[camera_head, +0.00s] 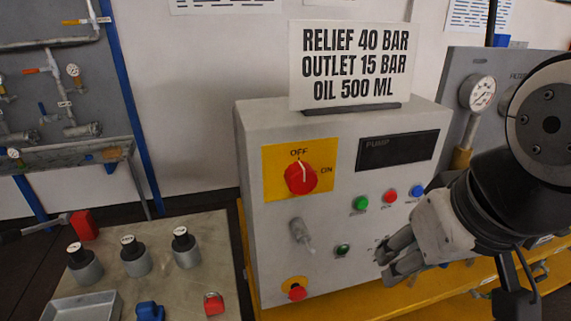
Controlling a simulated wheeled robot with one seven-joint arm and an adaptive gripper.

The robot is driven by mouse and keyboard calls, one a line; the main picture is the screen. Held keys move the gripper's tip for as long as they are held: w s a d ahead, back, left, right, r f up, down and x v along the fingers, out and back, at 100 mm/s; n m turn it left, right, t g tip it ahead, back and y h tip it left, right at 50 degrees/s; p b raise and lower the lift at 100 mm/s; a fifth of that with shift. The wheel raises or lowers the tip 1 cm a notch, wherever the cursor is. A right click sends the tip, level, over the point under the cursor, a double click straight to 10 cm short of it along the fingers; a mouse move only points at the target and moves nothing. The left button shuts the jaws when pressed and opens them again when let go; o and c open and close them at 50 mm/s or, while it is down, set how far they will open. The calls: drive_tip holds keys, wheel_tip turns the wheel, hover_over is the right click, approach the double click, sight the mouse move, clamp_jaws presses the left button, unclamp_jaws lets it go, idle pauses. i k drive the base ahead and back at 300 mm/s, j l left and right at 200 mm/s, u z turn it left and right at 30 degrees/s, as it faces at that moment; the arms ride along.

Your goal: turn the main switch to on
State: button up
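The main switch is a red rotary knob (301,177) on a yellow plate (271,184), at the upper left of the grey control panel's front (335,230). Its white pointer mark points up toward OFF. ON is printed to its right. My gripper (384,269) is at the lower right, in front of the panel's right part, and apart from the knob. Its fingers point left and down. A gap seems to show between the fingers, with nothing seen between them.
Green, red and blue buttons (389,196), a lever (302,234) and a red stop button (297,292) share the panel. A sign (350,66) stands on top. A bench with several weights (135,256) is at left. A gauge (478,92) is at right.

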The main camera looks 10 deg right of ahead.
sight(301, 178)
drive_tip(key=k+u, duration=0.25)
drive_tip(key=k, duration=1)
